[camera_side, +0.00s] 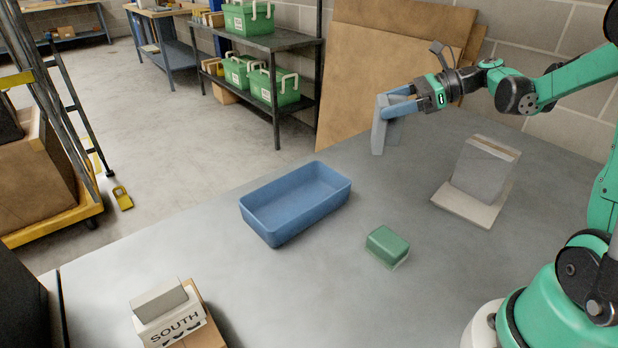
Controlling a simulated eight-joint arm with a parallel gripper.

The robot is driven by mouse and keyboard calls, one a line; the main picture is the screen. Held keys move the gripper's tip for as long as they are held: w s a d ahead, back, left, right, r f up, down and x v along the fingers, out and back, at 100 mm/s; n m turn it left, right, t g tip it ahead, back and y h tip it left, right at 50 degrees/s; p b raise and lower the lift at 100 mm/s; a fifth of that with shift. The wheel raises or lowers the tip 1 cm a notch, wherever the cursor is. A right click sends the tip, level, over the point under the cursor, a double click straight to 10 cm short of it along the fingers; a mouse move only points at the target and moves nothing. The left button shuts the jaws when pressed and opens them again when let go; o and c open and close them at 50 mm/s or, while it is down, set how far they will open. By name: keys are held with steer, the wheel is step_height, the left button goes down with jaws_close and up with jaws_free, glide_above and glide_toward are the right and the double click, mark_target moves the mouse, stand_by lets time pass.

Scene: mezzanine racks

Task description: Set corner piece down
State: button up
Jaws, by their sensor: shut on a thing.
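My gripper (386,104) has blue fingers and is shut on a grey piece (378,138), which I take to be the corner piece. The piece hangs upright below the fingers, near the back edge of the grey table (330,290). I cannot tell whether its lower end touches the table or is just above it. The fingers hide part of its upper end.
A blue open bin (262,226) stands left of centre, with a green block (388,243) to its right. A grey block (482,172) stands on a pale slab (466,208) at the right. A white block marked SOUTH (172,322) is front left. Bare table lies between them.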

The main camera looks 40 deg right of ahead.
step_height(320, 180, down, 10)
steer(key=shift+f, duration=0.15)
stand_by(0.3)
steer(key=o, duration=1.2)
steer(key=shift+f, duration=0.1)
steer(key=shift+c, duration=0.2)
